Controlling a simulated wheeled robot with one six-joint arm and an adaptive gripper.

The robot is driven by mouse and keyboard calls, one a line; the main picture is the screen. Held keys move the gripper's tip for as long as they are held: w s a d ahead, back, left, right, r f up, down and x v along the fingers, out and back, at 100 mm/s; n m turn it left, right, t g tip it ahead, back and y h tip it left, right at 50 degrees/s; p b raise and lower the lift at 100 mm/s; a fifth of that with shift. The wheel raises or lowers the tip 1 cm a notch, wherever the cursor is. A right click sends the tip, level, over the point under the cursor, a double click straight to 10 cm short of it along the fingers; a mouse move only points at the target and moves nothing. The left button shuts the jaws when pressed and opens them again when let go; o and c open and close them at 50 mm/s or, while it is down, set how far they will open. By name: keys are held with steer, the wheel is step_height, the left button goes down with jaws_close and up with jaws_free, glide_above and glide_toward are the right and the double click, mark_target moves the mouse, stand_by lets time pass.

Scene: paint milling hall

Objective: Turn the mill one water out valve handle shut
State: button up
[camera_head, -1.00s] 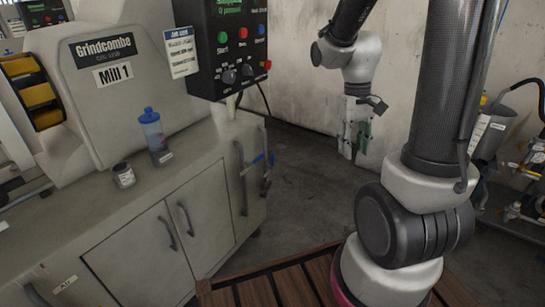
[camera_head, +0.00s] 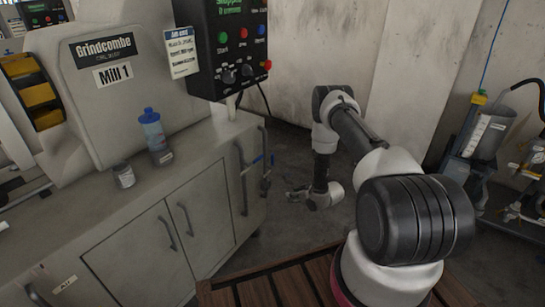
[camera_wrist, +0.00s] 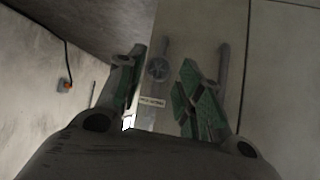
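In the wrist view, my gripper (camera_wrist: 160,92) is open and empty, with green pads. A round dark fitting (camera_wrist: 158,70) on a pipe shows beyond and between the fingers, above a small label (camera_wrist: 152,101) too blurred to read.
The Mill 1 cabinet (camera_head: 140,235) fills the left, with a blue-capped bottle (camera_head: 154,135) and a jar (camera_head: 123,176) on top. A control box (camera_head: 228,45) hangs above. A second pipe (camera_wrist: 223,70) stands near the right finger. The floor (camera_head: 300,225) around my gripper is clear.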

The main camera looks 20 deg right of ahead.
steer(key=w+a+r+n+t+y, duration=0.1)
steer(key=w+a+r+t+y, duration=0.1)
steer(key=w+r+t, duration=0.5)
steer(key=y, duration=0.2)
glide_toward(273, 155)
steer(key=x, duration=0.3)
steer(key=shift+f+x, duration=0.15)
steer(key=shift+x, duration=1.75)
steer(key=shift+f+x, duration=0.15)
steer(key=shift+x, duration=1.8)
steer(key=shift+w+d, duration=0.1)
steer(key=shift+d, duration=0.1)
jaws_close()
